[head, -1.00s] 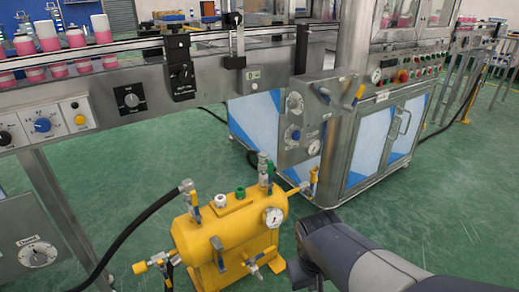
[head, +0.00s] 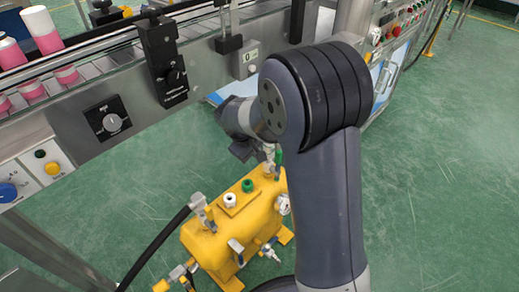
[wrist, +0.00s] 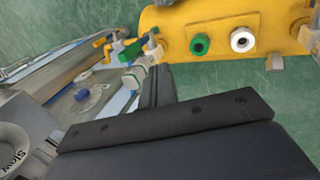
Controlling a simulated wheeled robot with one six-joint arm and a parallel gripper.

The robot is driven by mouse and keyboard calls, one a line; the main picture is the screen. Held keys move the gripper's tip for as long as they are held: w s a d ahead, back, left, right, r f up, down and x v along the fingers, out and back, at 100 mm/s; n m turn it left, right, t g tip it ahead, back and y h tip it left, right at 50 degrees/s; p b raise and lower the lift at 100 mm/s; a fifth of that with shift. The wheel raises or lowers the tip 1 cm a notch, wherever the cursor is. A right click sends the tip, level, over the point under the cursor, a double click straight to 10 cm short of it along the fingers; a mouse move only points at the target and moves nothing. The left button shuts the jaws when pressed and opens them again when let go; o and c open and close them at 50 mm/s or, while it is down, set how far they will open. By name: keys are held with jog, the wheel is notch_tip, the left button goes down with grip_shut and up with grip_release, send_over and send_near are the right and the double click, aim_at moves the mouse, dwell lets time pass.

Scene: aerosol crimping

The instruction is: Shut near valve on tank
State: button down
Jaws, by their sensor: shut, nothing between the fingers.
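The yellow tank (head: 205,242) stands on the floor at lower centre in the head view. It also shows along the top of the wrist view (wrist: 215,18). A hose valve (head: 202,208) is on its left end, and a lever valve (head: 236,248) is on its front. Another valve (head: 275,157), with a green part, is at the far right end, partly hidden by my arm; it also shows in the wrist view (wrist: 152,48). My gripper (head: 242,150) is shut and empty above the tank's far side; in the wrist view its dark fingers (wrist: 157,88) point toward that valve. I cannot tell whether they touch.
A conveyor (head: 100,80) with pink-and-white cans runs behind the tank. A black hose (head: 155,250) leads off left. Open green floor (head: 440,200) lies to the right.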

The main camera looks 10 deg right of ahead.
aim_at(276, 162)
jog(key=w+d+f+b, duration=0.2)
jog(key=w+d+f, duration=0.2)
jog(key=f, duration=0.3)
jog(key=shift+d+f+b, duration=0.2)
jog(key=shift+d+b, duration=0.15)
jog(key=shift+d, duration=0.4)
jog(key=shift+d+r+p, duration=0.1)
jog(key=shift+r+p, duration=0.05)
jog(key=shift+p, duration=0.15)
jog(key=shift+w+d+y+p, duration=0.2)
jog(key=shift+y+p, duration=0.1)
jog(key=shift+p, duration=0.3)
